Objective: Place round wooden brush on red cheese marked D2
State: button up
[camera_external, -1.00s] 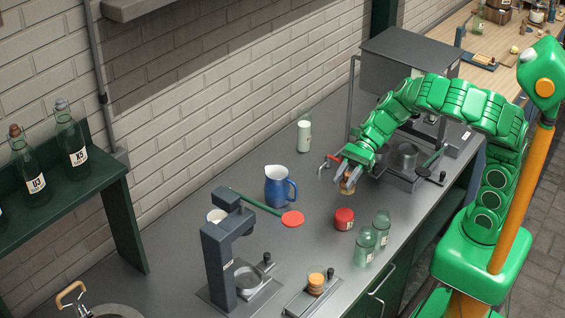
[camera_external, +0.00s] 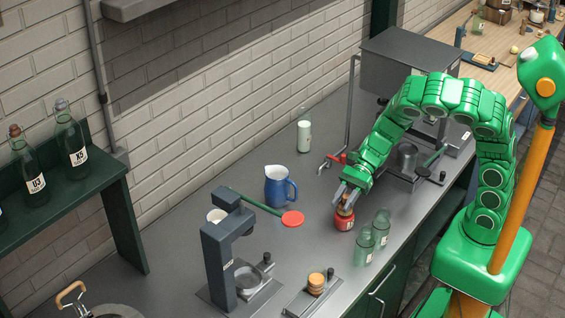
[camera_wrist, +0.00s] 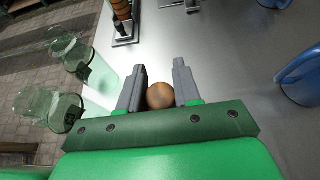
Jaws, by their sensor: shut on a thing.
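My gripper (camera_external: 349,196) is shut on the round wooden brush (camera_external: 345,210), whose brown rounded top shows between the grey fingers in the wrist view (camera_wrist: 160,96). The red cheese (camera_external: 344,222), with a pale label on its side, stands on the grey counter directly under the brush. The brush is at the cheese's top; I cannot tell whether it rests on it or is just above. In the wrist view the cheese is hidden.
Two clear green glass bottles (camera_external: 373,235) stand close to the right of the cheese.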

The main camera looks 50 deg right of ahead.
jog(key=shift+f, duration=0.5)
jog(key=shift+f, duration=0.1)
jog(key=o, duration=1.1)
jog(key=shift+c, duration=0.2)
jog(key=shift+v, duration=0.8)
jog(key=v, duration=0.3)
jog(key=shift+w+d+r, duration=0.1)
jog(key=shift+d+r, duration=0.2)
notch_tip(320, 180, up, 7)
jog(key=shift+a, duration=0.15)
jog(key=shift+f, duration=0.1)
